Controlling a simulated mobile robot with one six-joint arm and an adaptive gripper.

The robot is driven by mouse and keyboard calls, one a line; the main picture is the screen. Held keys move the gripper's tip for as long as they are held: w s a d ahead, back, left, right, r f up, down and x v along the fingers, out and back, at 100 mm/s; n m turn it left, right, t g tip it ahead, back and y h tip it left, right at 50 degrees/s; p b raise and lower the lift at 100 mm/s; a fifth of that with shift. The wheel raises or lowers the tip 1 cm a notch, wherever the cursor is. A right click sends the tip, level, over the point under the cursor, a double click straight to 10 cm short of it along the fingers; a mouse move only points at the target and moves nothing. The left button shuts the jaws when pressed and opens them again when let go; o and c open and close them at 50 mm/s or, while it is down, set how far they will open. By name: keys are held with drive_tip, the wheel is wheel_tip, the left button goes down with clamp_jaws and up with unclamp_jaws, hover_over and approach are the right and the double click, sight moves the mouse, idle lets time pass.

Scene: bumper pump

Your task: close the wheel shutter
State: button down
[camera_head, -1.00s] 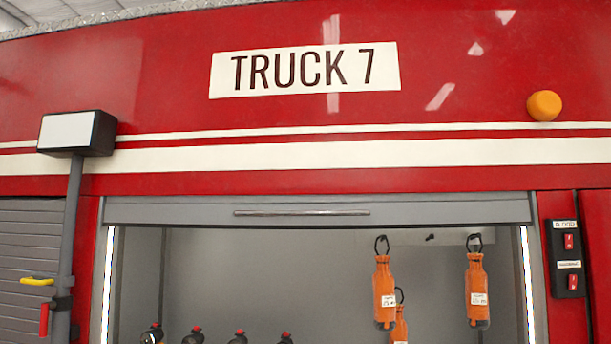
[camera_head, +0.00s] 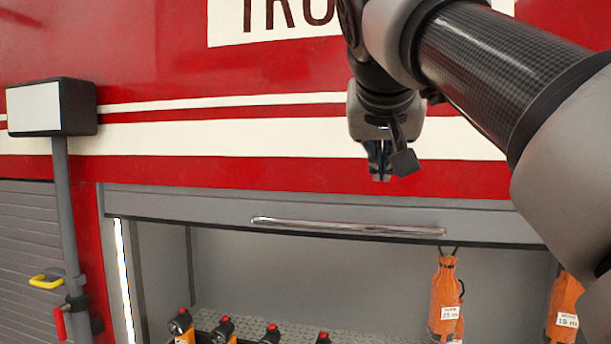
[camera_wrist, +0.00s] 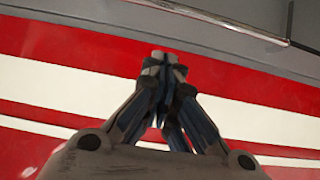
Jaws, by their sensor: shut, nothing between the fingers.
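A grey shutter (camera_head: 300,212) is rolled up at the top of the open compartment, with only its bottom strip showing. A chrome bar handle (camera_head: 345,227) runs along that strip; it also shows at the top of the wrist view (camera_wrist: 228,22). No label shows which shutter is the wheel one. My gripper (camera_head: 380,176) points down in front of the red and white panel, above the chrome bar and apart from it in the picture. In the wrist view its fingers (camera_wrist: 164,60) are together and empty.
A second grey slatted shutter (camera_head: 35,240) at left is down. A post with a box (camera_head: 60,107) and yellow handle (camera_head: 46,281) stands before the truck. Orange bags (camera_head: 445,300) hang inside the compartment, with several red-topped items (camera_head: 271,333) below.

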approach(380, 208)
drive_tip(key=shift+w+d+f, duration=0.1)
drive_tip(key=shift+w+f, duration=0.1)
drive_tip(key=shift+w, duration=0.25)
wheel_tip(380, 208, down, 3)
drive_tip(key=shift+w+f, duration=0.2)
drive_tip(key=shift+s, duration=0.1)
